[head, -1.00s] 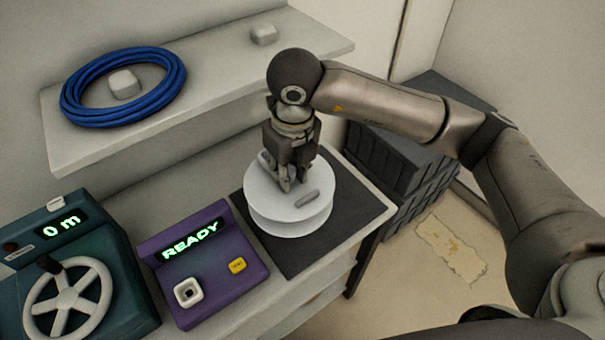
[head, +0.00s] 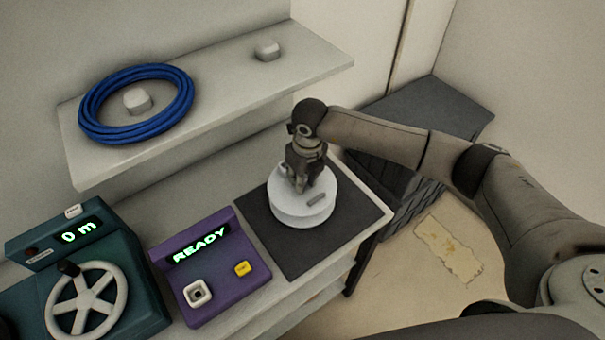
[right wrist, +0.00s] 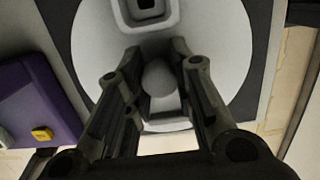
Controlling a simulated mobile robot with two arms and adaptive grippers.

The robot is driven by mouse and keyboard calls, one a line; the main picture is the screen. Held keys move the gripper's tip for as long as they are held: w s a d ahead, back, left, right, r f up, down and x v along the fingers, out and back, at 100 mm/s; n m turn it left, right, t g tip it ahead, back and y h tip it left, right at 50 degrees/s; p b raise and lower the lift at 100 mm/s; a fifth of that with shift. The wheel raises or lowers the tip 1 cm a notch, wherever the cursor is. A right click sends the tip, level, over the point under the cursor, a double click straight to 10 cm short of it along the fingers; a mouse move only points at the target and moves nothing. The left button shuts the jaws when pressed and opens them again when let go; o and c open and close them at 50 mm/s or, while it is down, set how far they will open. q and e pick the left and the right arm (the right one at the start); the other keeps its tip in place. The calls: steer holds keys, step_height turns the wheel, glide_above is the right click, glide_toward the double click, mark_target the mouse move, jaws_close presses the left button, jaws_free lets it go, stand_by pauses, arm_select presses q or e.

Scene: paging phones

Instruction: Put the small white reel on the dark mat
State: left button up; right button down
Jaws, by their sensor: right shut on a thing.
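The small white reel (head: 299,213) is a thick disc, level over the dark mat (head: 352,215) on the bench. It sits on or just above the mat; I cannot tell whether it touches. My right gripper (head: 302,184) points down from above and is shut on the reel's raised middle part. In the right wrist view the reel (right wrist: 225,60) fills the middle, with a pale rounded knob between the fingers (right wrist: 162,85). The mat shows around it. My left gripper is not in view.
Left of the mat is a purple box (head: 225,285) reading READY, then a green machine (head: 130,255) with a handwheel. A shelf (head: 225,80) above holds a blue coil (head: 90,125). Bare mat lies right of the reel. A dark crate (head: 440,110) stands behind right.

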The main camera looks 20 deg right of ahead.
steer(key=shift+f, duration=0.2)
steer(key=c, duration=1.2)
jaws_free()
steer(key=shift+c, duration=0.2)
steer(key=shift+r, duration=0.1)
steer(key=shift+r, duration=0.25)
steer(key=r, duration=0.2)
steer(key=r+b, duration=0.1)
steer(key=r, duration=0.1)
steer(key=r+b, duration=0.1)
steer(key=r, duration=0.1)
steer(key=shift+s+d+r, duration=0.1)
steer(key=shift+s+d, duration=0.05)
steer(key=shift+s, duration=0.2)
steer(key=shift+s+r, duration=0.1)
steer(key=shift+r, duration=0.4)
